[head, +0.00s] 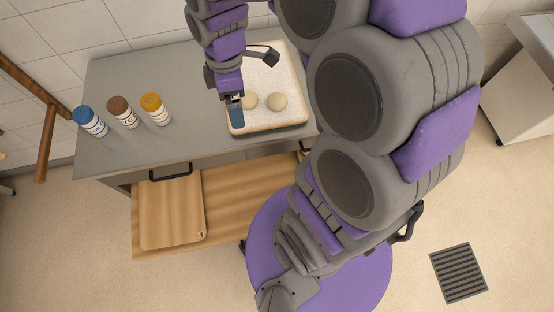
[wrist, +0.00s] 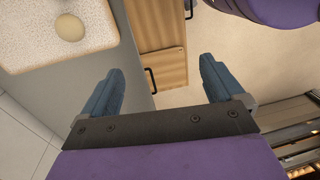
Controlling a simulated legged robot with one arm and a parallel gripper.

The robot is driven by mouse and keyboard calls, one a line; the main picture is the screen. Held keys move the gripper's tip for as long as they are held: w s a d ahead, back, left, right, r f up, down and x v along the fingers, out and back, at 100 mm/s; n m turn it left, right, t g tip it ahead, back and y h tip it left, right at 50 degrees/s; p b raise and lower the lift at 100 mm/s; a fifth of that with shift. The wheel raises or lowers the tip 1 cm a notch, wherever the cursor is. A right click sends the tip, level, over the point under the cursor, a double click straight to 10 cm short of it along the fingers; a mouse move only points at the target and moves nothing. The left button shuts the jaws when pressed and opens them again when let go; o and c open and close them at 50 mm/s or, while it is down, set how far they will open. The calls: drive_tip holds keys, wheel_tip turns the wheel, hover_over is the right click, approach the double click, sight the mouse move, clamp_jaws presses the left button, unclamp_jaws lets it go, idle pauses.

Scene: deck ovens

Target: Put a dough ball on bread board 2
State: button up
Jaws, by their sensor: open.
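Two pale round dough balls, a right one (head: 278,101) and a left one (head: 250,101), sit on a floured tray (head: 270,124) on the grey counter. My gripper (head: 236,118) is over the tray's front-left part, left of the balls. In the wrist view my gripper (wrist: 160,82) is open, with nothing between its blue fingers. That view shows one dough ball (wrist: 69,27) on the tray at upper left, away from the fingers. A wooden board (head: 172,212) lies in the pulled-out wooden drawer; its small mark looks like a 4. I cannot make out a board marked 2.
Three jars with blue (head: 90,121), brown (head: 122,112) and orange (head: 155,108) lids stand on the counter's left. The open drawer (head: 245,205) juts out below the counter, bare right of the board. A floor grate (head: 458,273) lies at the right.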

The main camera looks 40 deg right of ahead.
drive_tip(key=s+a+r+m, duration=0.1)
drive_tip(key=s+m, duration=1.2)
drive_tip(key=s, duration=0.5)
drive_tip(key=shift+s+a+r+h, duration=0.2)
drive_tip(key=shift+s+r+h, duration=0.15)
drive_tip(key=shift+h, duration=0.05)
